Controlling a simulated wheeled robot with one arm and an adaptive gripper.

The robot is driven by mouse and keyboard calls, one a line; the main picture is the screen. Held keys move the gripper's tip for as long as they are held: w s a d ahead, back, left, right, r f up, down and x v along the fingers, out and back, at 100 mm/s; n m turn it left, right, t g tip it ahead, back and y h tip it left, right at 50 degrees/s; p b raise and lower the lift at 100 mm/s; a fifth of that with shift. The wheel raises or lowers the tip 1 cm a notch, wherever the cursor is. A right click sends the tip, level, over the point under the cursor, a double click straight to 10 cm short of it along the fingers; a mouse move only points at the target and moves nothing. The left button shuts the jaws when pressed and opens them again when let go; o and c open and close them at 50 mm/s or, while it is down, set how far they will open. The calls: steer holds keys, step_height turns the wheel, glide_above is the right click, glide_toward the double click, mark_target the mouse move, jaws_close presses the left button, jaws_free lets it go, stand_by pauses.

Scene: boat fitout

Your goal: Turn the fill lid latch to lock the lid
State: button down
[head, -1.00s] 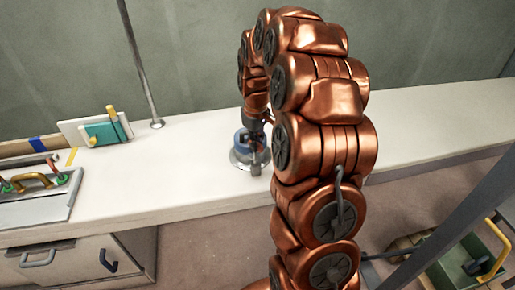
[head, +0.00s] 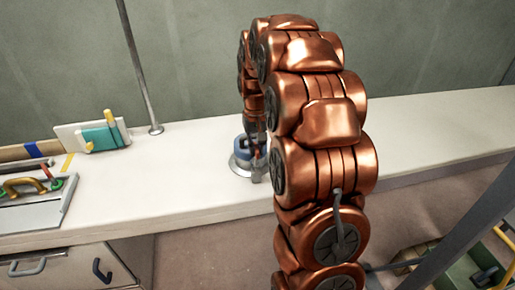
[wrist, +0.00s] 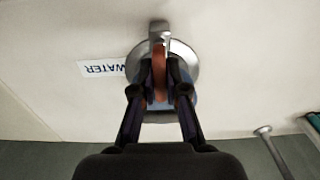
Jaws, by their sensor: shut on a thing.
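The fill fitting is a round metal flange (wrist: 188,62) on the white counter, with a blue lid (head: 240,150) on it in the head view. In the wrist view an orange-brown latch (wrist: 159,82) stands over the flange, between my fingertips. My gripper (wrist: 161,92) is shut on this latch. A small metal bracket (wrist: 160,32) sticks out at the flange's far edge. In the head view my gripper (head: 257,152) is at the right side of the lid, and my arm partly covers the fitting. Most of the lid is hidden behind my fingers in the wrist view.
A label reading WATER (wrist: 101,68) lies beside the flange, upside down. At the left are a teal-and-white block (head: 97,136) and a tray with handles (head: 30,213). The counter right of the fitting is clear.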

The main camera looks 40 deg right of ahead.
stand_by(0.4)
steer(key=c, duration=1.2)
jaws_free()
steer(key=shift+r, duration=0.1)
step_height(320, 180, up, 12)
